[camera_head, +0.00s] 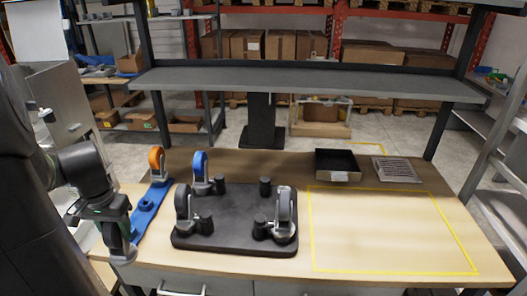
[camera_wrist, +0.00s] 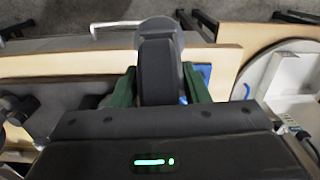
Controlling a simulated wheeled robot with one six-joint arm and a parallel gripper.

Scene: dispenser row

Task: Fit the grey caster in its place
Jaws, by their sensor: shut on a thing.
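My gripper (camera_head: 118,236) is at the left front of the table, shut on a caster (camera_head: 123,254) that looks grey. In the wrist view this caster (camera_wrist: 160,68) shows a dark wheel and a grey rounded part between my green fingers (camera_wrist: 160,90). A black base plate (camera_head: 235,230) lies mid-table, right of my gripper. On it stand a blue caster (camera_head: 200,168) at back left, a dark caster (camera_head: 183,202) at front left and a grey-and-dark caster (camera_head: 284,209) at front right. At back right is a short black post (camera_head: 265,187) with no caster at it.
A blue strip (camera_head: 150,205) holding an orange caster (camera_head: 156,160) lies between my gripper and the plate. A black tray (camera_head: 338,164) and a grey grate (camera_head: 396,169) are at the back right. The yellow-outlined area (camera_head: 390,235) is empty. A grey shelf (camera_head: 300,83) spans above the table's back.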

